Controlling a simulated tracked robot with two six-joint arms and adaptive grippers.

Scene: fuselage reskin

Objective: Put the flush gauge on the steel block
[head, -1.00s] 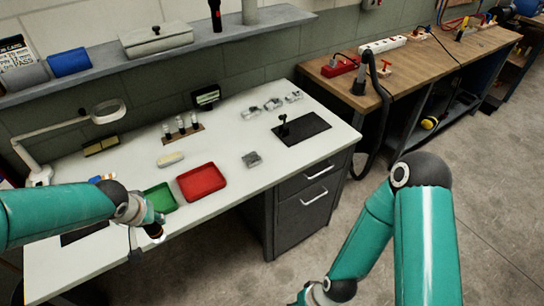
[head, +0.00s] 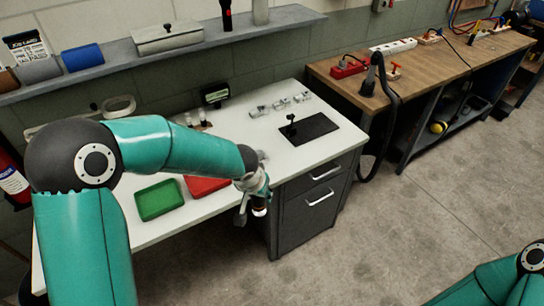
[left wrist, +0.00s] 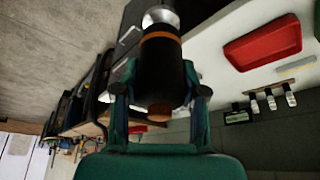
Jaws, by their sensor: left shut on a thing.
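My left gripper (head: 249,208) is shut on a black cylinder with an orange band and a silvery end, which looks like the flush gauge (left wrist: 160,75). In the head view the gauge (head: 260,211) hangs at the front edge of the white bench, beyond the red tray. The steel block (head: 262,155) appears as a small grey piece on the bench top, mostly hidden behind my left wrist. The gauge is apart from it, on the near side. My right gripper is out of view; only part of that arm shows at the lower right.
On the white bench (head: 228,226) lie a green tray (head: 159,200) and a red tray (head: 203,186), partly behind my left arm. A black mat (head: 318,127) with a small dark stand (head: 291,119) is at the right. Several small clear pieces lie behind. Bench top beside the mat is clear.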

